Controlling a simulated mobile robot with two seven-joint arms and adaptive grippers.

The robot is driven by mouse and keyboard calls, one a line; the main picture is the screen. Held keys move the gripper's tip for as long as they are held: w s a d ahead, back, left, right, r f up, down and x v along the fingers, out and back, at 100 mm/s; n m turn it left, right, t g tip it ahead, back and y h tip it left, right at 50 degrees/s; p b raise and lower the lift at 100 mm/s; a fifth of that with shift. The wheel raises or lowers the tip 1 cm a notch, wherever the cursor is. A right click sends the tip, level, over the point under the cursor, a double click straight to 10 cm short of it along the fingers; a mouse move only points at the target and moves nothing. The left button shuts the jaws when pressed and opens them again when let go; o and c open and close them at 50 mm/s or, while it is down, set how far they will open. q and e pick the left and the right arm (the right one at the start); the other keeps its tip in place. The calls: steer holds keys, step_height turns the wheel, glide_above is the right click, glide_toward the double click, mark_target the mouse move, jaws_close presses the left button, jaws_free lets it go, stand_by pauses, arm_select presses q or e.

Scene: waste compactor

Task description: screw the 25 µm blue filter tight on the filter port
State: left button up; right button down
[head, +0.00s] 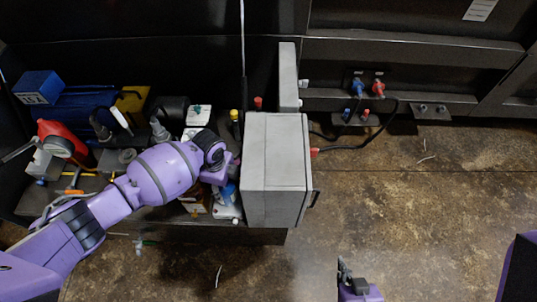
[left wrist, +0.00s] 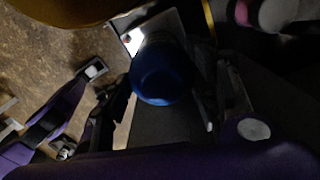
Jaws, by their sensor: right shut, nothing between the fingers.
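A blue filter (left wrist: 163,75) shows round end on near the top middle of the left wrist view. In the head view a small part of something blue (head: 229,193), probably the same filter, shows beside the grey box. My left gripper (head: 222,178) is there, largely hidden by its own wrist. In the left wrist view its dark fingers flank the filter; I cannot tell whether they touch it. The filter port is hidden, so how the filter sits on it cannot be seen. My right gripper (head: 345,268) is shut and empty over the floor at the bottom.
A grey box (head: 275,170) stands right beside my left gripper. A red container (head: 62,140), a blue machine (head: 85,112) and loose tools crowd the left side. Blue and red connectors with a black cable (head: 372,147) are at the back. The brown floor (head: 430,210) at right is mostly clear.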

arm_select(q)
steer(key=c, duration=0.6)
steer(key=m, duration=0.3)
steer(key=shift+a+b, duration=0.1)
steer(key=shift+b, duration=0.25)
steer(key=shift+c, duration=0.2)
steer(key=shift+m, duration=1.1)
arm_select(e)
steer(key=shift+s+f, duration=0.5)
steer(key=shift+f, duration=0.15)
steer(key=shift+f, duration=0.1)
arm_select(q)
steer(key=m+b, duration=0.1)
steer(key=m, duration=0.1)
steer(key=shift+w+m, duration=0.1)
steer(key=shift+m, duration=1.3)
arm_select(e)
steer(key=shift+s+f+g, duration=0.4)
steer(key=shift+s+f, duration=0.3)
steer(key=shift+f, duration=0.15)
